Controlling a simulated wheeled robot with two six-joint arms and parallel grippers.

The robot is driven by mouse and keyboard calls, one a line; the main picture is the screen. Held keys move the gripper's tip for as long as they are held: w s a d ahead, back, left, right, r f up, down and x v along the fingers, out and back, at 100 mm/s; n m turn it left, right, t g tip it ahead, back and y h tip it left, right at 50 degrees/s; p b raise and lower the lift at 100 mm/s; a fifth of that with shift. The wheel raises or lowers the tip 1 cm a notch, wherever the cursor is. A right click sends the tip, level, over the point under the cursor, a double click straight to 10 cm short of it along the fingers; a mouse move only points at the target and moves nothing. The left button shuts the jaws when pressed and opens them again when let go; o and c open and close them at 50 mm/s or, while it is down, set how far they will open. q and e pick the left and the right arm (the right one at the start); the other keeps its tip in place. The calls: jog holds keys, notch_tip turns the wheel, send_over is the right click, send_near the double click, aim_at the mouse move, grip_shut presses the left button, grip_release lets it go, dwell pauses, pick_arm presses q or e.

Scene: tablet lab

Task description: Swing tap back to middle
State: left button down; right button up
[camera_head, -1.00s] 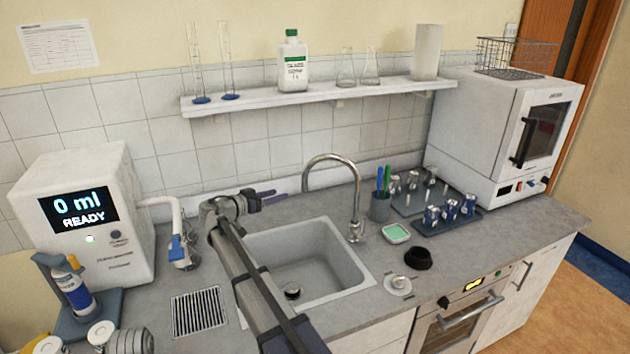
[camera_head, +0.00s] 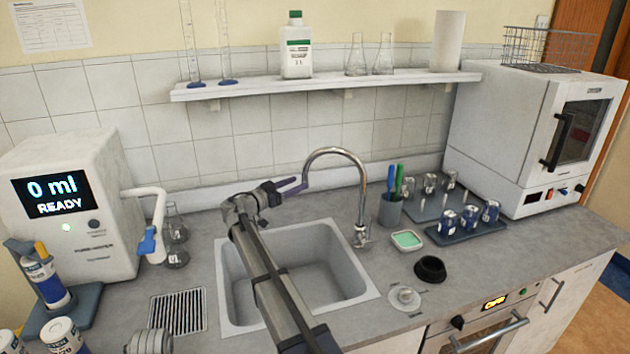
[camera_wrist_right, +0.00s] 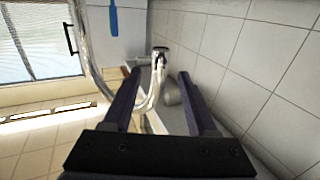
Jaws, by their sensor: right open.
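The tap (camera_head: 363,200) is a shiny metal gooseneck rising from the counter at the right rear of the sink (camera_head: 345,262). Its spout arches to the left, with its end over the back edge of the sink. My right gripper (camera_head: 292,187) is open, with dark purple fingers reaching the spout end from the left. In the right wrist view the curved tap (camera_wrist_right: 152,98) shows between the two open fingers (camera_wrist_right: 160,95). I cannot tell whether a finger touches it. My left gripper is not in view.
My right arm crosses over the sink. A dispenser (camera_head: 75,195) reading 0 ml and flasks (camera_head: 174,255) stand left. A shelf (camera_head: 340,83) with glassware hangs above.

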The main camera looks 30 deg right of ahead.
jog(key=w+d, duration=0.1)
jog(key=d, duration=0.6)
jog(key=shift+w+d, duration=0.25)
jog(key=shift+d, duration=0.05)
jog(key=shift+c, duration=0.2)
grip_shut()
dwell(1.0)
